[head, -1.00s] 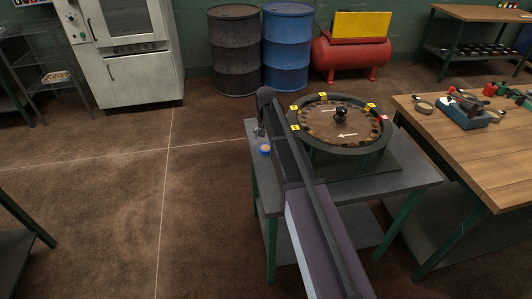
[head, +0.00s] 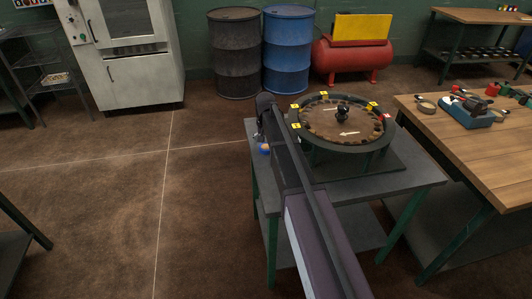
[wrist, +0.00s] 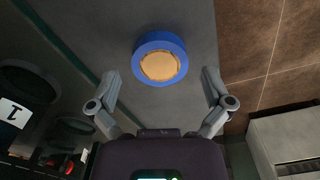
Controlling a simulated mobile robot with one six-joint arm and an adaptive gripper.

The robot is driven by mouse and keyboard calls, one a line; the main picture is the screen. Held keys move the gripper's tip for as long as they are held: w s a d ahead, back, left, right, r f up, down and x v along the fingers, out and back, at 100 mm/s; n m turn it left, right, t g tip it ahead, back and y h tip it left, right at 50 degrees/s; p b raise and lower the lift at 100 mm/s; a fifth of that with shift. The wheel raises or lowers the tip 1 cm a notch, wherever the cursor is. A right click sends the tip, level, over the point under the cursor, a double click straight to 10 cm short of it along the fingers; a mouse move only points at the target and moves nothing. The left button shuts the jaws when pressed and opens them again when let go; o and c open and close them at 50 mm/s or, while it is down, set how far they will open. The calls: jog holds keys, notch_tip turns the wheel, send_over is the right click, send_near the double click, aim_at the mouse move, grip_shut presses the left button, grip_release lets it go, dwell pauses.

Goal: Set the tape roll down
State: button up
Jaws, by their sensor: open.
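The tape roll is a blue ring with a tan centre. In the wrist view the tape roll (wrist: 161,82) is not between closed fingers; its blue rim (wrist: 141,70) lies flat on the grey tabletop (wrist: 195,25), just beyond the fingertips. My gripper (wrist: 161,86) is open and empty, with one finger apart on each side of the roll's line. In the head view the tape roll (head: 264,149) sits near the left edge of the grey table (head: 395,190), partly hidden by my gripper (head: 262,138).
A round dial-like fixture (head: 340,122) with yellow tags stands on the same table, just right of my arm. A wooden bench (head: 480,150) with tools is at the right. Blue (head: 288,50) and dark (head: 235,55) barrels stand behind.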

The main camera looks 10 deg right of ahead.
jog(key=shift+f+b, duration=0.7)
jog(key=shift+f, duration=0.3)
jog(key=c, duration=1)
jog(key=shift+r, duration=0.2)
notch_tip(320, 180, up, 4)
jog(key=p, duration=0.4)
jog(key=shift+f, duration=0.2)
jog(key=s, duration=1)
jog(key=s+r+p, duration=0.1)
jog(key=s, duration=0.5)
jog(key=shift+d, duration=0.1)
